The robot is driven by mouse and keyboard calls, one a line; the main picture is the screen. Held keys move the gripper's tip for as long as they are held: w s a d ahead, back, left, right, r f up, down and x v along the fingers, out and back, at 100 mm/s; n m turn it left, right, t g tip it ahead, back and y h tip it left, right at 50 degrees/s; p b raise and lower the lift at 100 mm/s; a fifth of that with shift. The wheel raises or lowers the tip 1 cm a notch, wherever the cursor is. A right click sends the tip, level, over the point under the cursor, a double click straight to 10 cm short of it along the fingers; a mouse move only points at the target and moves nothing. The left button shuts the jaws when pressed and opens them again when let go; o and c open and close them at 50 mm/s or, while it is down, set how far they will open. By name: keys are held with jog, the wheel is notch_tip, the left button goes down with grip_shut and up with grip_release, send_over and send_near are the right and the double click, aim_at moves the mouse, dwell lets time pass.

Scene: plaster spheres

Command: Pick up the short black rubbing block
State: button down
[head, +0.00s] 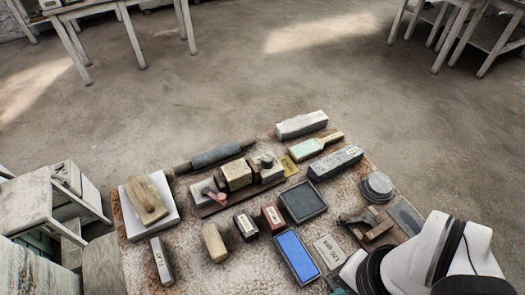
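A short black block (246,226) with a pale label on its near end stands on the worktable, left of centre among the tools. A small dark red block (272,218) with a similar label stands just to its right, and a tan block (215,242) lies to its left. Part of my white arm shows at the lower right, but my gripper is not in view.
A dark framed pad (302,201) and a blue pad (296,256) lie right of the blocks. A wooden tray (213,209) with several blocks is behind. A grey labelled bar (162,260) lies at the front left. The tabletop is crowded, with small gaps between things.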

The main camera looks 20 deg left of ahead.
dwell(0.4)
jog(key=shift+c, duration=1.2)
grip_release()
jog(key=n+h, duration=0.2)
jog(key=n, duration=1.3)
send_over(245, 223)
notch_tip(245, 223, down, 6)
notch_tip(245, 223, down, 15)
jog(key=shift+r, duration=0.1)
